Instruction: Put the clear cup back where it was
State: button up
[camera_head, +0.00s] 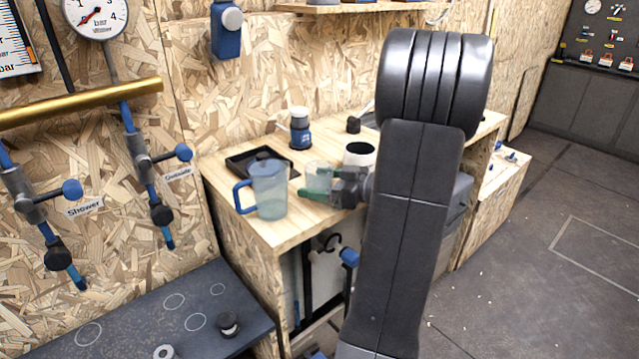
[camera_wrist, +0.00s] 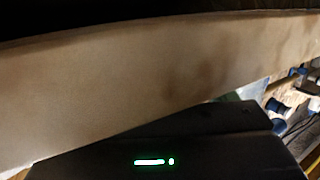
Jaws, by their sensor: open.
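The clear cup (camera_head: 317,176) stands upright on the wooden worktop, right of a clear jug with a blue handle (camera_head: 268,188). My gripper (camera_head: 322,183) is at the cup, low over the worktop, with its jaws open. Its fingers overlap the cup's lower right side in the head view; I cannot tell whether they touch it. My arm hides part of the worktop to the right. The wrist view shows neither the cup nor the fingers clearly.
A black tray (camera_head: 246,160) lies behind the jug. A dark blue jar with a white lid (camera_head: 300,130) and a white cup with a dark inside (camera_head: 359,155) stand near the cup. A dark bench (camera_head: 130,318) with white circles is at lower left. Open floor (camera_head: 540,280) lies at right.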

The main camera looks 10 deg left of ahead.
jog(key=p+v, duration=0.1)
jog(key=v, duration=1.1)
